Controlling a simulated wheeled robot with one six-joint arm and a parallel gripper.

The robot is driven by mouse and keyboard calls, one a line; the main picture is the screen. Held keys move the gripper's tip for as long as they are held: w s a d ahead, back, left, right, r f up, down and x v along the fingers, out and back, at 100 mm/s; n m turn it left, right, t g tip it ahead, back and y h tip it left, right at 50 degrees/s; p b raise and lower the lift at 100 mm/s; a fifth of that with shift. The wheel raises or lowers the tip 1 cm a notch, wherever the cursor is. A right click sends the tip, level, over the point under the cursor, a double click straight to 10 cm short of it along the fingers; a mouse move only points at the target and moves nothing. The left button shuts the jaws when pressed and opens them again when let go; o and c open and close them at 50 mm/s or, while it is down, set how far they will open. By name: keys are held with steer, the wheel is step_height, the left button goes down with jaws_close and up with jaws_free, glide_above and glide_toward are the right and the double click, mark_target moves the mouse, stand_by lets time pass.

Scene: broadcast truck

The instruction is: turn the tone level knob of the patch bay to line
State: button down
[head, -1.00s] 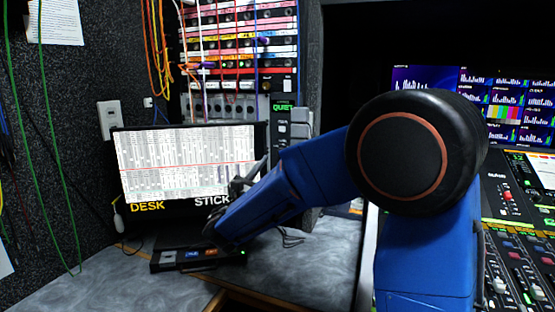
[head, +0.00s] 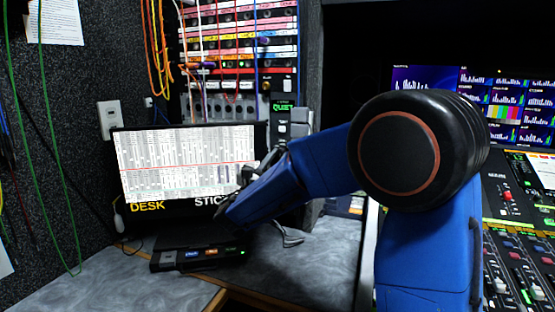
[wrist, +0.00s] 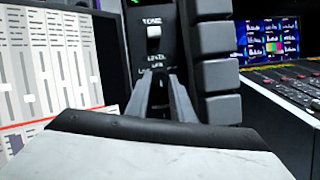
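The patch bay's narrow black panel (wrist: 137,42) is ahead in the wrist view, with a white switch (wrist: 153,32) under the word TONE. The word LEVEL and smaller, blurred lettering stand below the switch. My gripper (wrist: 161,78) points at the panel just below that lettering. Its two grey fingers have a narrow dark space between them. I cannot make out the tone level knob; the fingers cover that part of the panel, and I cannot tell if they touch anything. In the head view my gripper (head: 250,172) is in front of the screen's right edge, partly hidden by my arm.
A lit screen (head: 185,165) stands left of the panel. A column of grey buttons (wrist: 216,75) stands close on the right. A dark box (head: 200,255) lies on the grey desk below. A mixing console (head: 515,240) is at right. Cables hang at left.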

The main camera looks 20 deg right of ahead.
steer(key=shift+m, duration=0.4)
steer(key=m+g, duration=0.1)
steer(key=m, duration=0.2)
steer(key=m+g+h, duration=0.1)
steer(key=m, duration=0.1)
steer(key=shift+w+a+r+m+g, duration=0.1)
steer(key=shift+w+a+m+g, duration=0.1)
steer(key=shift+m+g, duration=0.2)
steer(key=shift+a+r+m+g+h, duration=0.1)
steer(key=shift+m+g+h, duration=0.1)
steer(key=shift+m+g, duration=0.75)
steer(key=shift+m+g+h, duration=0.2)
steer(key=shift+m+g, duration=0.15)
steer(key=shift+m, duration=1.2)
steer(key=c, duration=1.5)
jaws_free()
steer(key=shift+c, duration=0.2)
steer(key=v, duration=1.7)
steer(key=shift+s, duration=0.15)
